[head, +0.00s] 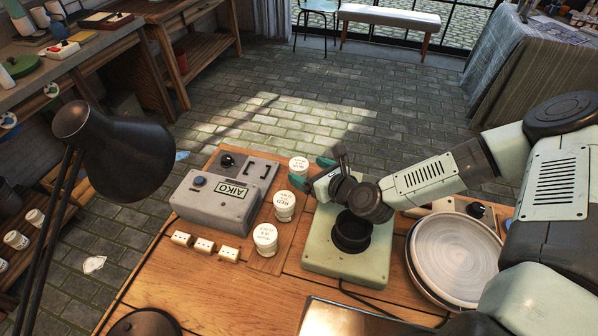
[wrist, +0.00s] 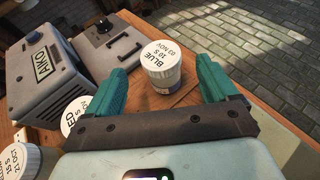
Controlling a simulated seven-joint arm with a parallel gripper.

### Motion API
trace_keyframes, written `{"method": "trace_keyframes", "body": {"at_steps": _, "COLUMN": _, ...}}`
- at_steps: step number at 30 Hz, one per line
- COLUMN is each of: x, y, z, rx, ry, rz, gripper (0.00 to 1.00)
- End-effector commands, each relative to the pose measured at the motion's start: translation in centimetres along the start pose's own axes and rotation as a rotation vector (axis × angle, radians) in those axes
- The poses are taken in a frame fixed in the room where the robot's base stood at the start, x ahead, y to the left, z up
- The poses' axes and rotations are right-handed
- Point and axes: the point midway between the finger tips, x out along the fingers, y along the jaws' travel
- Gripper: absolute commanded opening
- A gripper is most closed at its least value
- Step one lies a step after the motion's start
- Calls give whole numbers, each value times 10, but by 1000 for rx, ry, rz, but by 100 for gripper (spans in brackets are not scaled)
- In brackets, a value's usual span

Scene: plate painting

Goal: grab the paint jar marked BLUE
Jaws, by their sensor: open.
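The paint jar marked BLUE (wrist: 161,68) is a white jar with a lettered lid, standing upright in the wrist view. It also shows in the head view as the farthest jar of the row (head: 298,166). My gripper (wrist: 166,55) is open and empty, with its teal fingers on either side of the jar in the wrist view. In the head view my gripper (head: 314,174) is just right of the jar, its fingers toward it. I cannot tell how deep the jar sits between the fingers.
A jar marked RED (head: 284,205) stands nearer in the same row, and another white jar (head: 265,239) nearer still. A grey AIKO box (head: 215,203) is left of the row. Stacked plates (head: 457,258) lie at right. A black lamp (head: 115,150) rises at left.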

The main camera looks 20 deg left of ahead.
Motion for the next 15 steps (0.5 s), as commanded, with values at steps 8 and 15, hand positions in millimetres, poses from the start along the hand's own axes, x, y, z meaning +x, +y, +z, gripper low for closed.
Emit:
{"method": "trace_keyframes", "body": {"at_steps": 8, "x": 30, "y": 0, "z": 2, "rx": -2, "ry": -1, "rz": 1, "gripper": 86}}
{"method": "trace_keyframes", "body": {"at_steps": 15, "x": 65, "y": -1, "z": 3, "rx": -2, "ry": 0, "rz": 1, "gripper": 86}}
